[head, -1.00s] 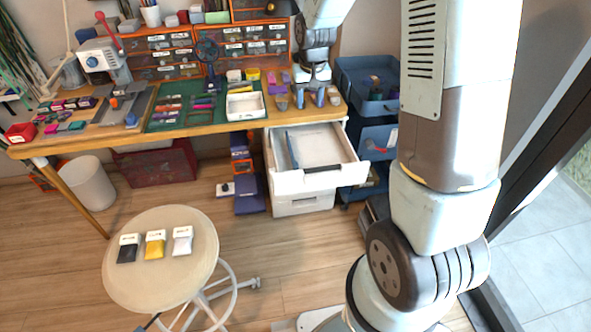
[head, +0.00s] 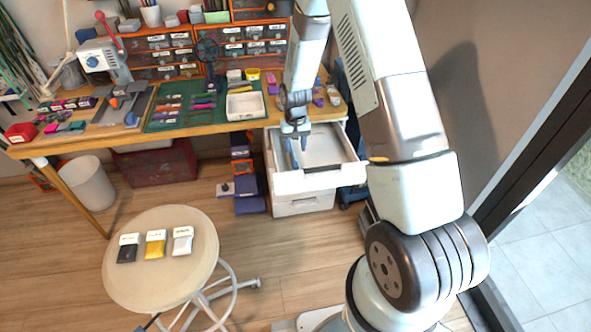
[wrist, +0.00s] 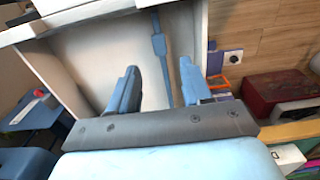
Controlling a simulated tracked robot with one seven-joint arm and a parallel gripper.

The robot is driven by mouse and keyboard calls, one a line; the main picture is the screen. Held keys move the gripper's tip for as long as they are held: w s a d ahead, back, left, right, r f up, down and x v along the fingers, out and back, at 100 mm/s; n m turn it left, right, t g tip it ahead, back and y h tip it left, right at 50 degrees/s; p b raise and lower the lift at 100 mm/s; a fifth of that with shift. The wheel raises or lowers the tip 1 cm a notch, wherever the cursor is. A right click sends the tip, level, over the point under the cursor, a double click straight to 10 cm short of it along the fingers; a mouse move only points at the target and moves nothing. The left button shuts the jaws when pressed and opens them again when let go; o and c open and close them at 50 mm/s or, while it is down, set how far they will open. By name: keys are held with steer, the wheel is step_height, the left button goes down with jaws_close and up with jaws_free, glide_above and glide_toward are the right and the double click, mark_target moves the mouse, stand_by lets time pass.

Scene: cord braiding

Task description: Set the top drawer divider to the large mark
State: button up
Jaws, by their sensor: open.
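The top drawer (head: 325,181) is pulled out under the right part of the bench. It is white and looks empty apart from the thin blue-grey divider (wrist: 159,45), which stands near its left side in the head view. My gripper (head: 298,150) is over the drawer, pointing down, with its blue fingers apart. In the wrist view my gripper (wrist: 159,68) has one finger on each side of the divider's line, with nothing visibly clamped. I cannot tell how far the fingertips are above it. No size mark is readable in either view.
The bench (head: 215,127) carries a green mat, a white tray (head: 245,105) and several tools. A round stool (head: 160,275) with three labelled pouches stands front left. A dark red crate (head: 155,170) and a white bin (head: 87,183) are below the bench.

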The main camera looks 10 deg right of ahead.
mark_target(295, 164)
step_height(295, 164, down, 12)
steer(key=shift+f, duration=0.1)
stand_by(0.5)
steer(key=shift+c, duration=0.4)
jaws_close()
